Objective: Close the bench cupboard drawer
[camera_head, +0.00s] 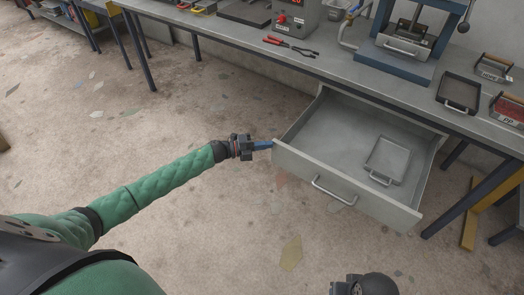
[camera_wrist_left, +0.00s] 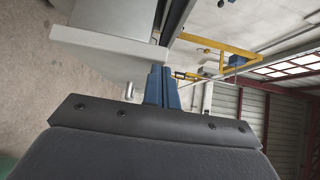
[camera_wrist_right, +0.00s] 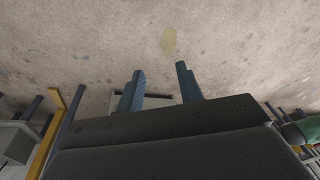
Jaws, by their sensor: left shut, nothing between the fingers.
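The grey bench cupboard drawer (camera_head: 345,200) stands pulled out below the workbench, with a bar handle (camera_head: 334,191) on its front. A shallow grey tray (camera_head: 387,160) lies inside it. My left gripper (camera_head: 268,145) is shut and empty, its blue fingertips at the left end of the drawer front. In the left wrist view the fingers (camera_wrist_left: 162,86) are together beside the pale drawer front (camera_wrist_left: 105,50); I cannot tell whether they touch it. My right gripper (camera_wrist_right: 160,80) is open and empty in the right wrist view, with its fingers apart over the floor.
The workbench (camera_head: 345,75) carries a blue press frame (camera_head: 405,70), a grey control box (camera_head: 295,17), red-handled pliers (camera_head: 290,46) and a dark tray (camera_head: 459,92). Bench legs and a yellow bar (camera_head: 470,215) stand right of the drawer. The floor before the drawer is mostly clear, with flat scraps.

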